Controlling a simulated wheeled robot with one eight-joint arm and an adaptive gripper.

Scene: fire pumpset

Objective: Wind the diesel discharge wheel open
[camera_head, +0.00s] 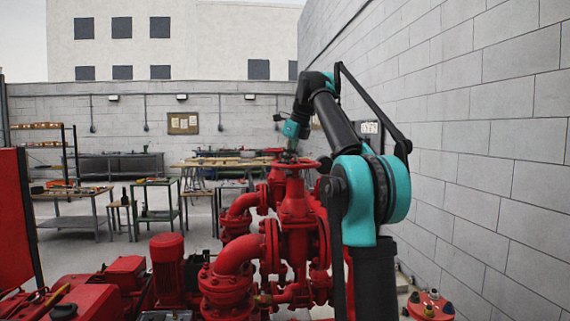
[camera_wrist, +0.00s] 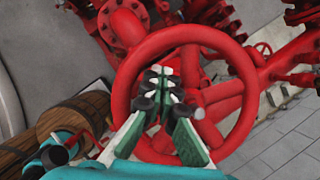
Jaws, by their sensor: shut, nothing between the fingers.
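A red handwheel (camera_head: 309,164) tops a red upright valve (camera_head: 298,207) in the middle of the head view. The wrist view shows the wheel's round rim (camera_wrist: 250,98) large, with spokes inside it. My gripper (camera_wrist: 163,74) has its fingers together and empty, seen across the wheel's opening. In the head view my gripper (camera_head: 290,153) points down just above the wheel and looks small. I cannot tell whether the fingertips touch a spoke or reach below the rim. The gripper hides part of the hub and spokes.
Red pipes (camera_head: 236,257) and a red motor (camera_head: 167,262) crowd the left of the valve. A grey block wall (camera_head: 480,150) stands close on the right. Workbenches (camera_head: 155,215) stand at the back. A brown barrel-like object (camera_wrist: 85,112) shows at left in the wrist view.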

